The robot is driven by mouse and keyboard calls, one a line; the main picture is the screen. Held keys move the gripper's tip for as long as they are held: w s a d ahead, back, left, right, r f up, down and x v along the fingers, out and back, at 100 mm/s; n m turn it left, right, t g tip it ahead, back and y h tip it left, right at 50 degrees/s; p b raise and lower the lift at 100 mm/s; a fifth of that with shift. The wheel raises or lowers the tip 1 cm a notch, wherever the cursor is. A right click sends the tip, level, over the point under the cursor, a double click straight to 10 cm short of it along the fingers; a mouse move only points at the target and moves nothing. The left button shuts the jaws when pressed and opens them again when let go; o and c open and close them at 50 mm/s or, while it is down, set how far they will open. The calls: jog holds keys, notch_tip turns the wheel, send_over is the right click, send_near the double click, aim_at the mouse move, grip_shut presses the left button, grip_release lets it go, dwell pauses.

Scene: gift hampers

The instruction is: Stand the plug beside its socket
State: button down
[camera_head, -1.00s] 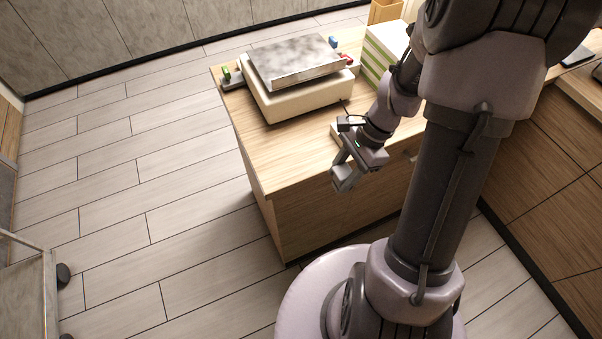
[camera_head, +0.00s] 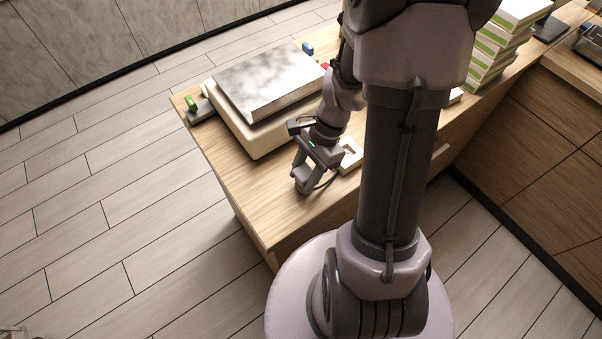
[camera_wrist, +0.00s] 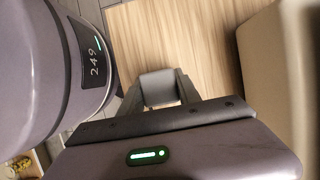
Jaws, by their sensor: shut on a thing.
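My gripper (camera_head: 306,178) is over the near part of the wooden counter, low in the head view. It is shut on a small grey block, which seems to be the plug; the grey block (camera_wrist: 160,87) also shows between the fingers in the wrist view. A thin dark cord curves beside the gripper. A pale block with a recess, which seems to be the socket (camera_head: 351,157), lies on the counter just right of the gripper, partly hidden by my arm. I cannot tell whether the held block touches the counter.
A cream box (camera_head: 255,143) with a grey marbled slab (camera_head: 265,80) on top stands behind and left of my gripper. Striped boxes (camera_head: 490,62) are stacked at the right. Bare counter (camera_head: 265,205) lies in front.

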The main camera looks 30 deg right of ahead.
jog(key=shift+f, duration=0.15)
jog(key=c, duration=0.9)
grip_release()
jog(key=shift+o, duration=0.2)
